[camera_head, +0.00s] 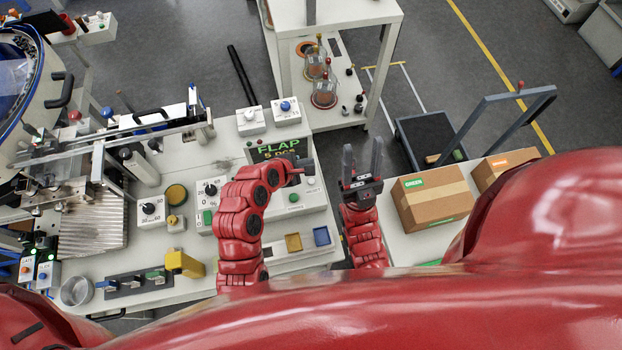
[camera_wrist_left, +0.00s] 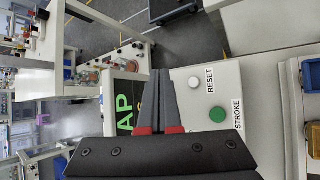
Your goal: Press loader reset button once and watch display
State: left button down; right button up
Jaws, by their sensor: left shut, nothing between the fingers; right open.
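The loader panel (camera_head: 312,202) carries a dark display (camera_head: 278,148) reading "FLAP" and "5 pcs" in green. In the left wrist view the white button (camera_wrist_left: 194,82) is labelled RESET, and a green button (camera_wrist_left: 216,116) is labelled STROKE. Part of the display (camera_wrist_left: 122,112) shows there with "AP". My left gripper (camera_head: 308,166) is shut and empty over the panel, between display and buttons. In the wrist view its fingertips (camera_wrist_left: 161,73) appear just left of the RESET button, apart from it in the picture. My right gripper (camera_head: 362,160) is open and empty, right of the panel.
A large bowl machine (camera_head: 30,85) stands at the left. Knob boxes (camera_head: 151,209) and a yellow block (camera_head: 184,263) are on the bench. Yellow and blue trays (camera_head: 321,236) lie at its front right. A cardboard box (camera_head: 432,196) stands on the right surface.

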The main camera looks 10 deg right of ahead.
pick_arm(q)
notch_tip(320, 180, down, 8)
jog(key=b, duration=0.4)
jog(key=shift+r+b, duration=0.2)
jog(key=shift+b, duration=0.1)
jog(key=shift+f, duration=0.2)
jog(key=shift+s, duration=0.1)
jog(key=shift+f, duration=0.1)
dwell(1.3)
jog(key=shift+f, duration=0.35)
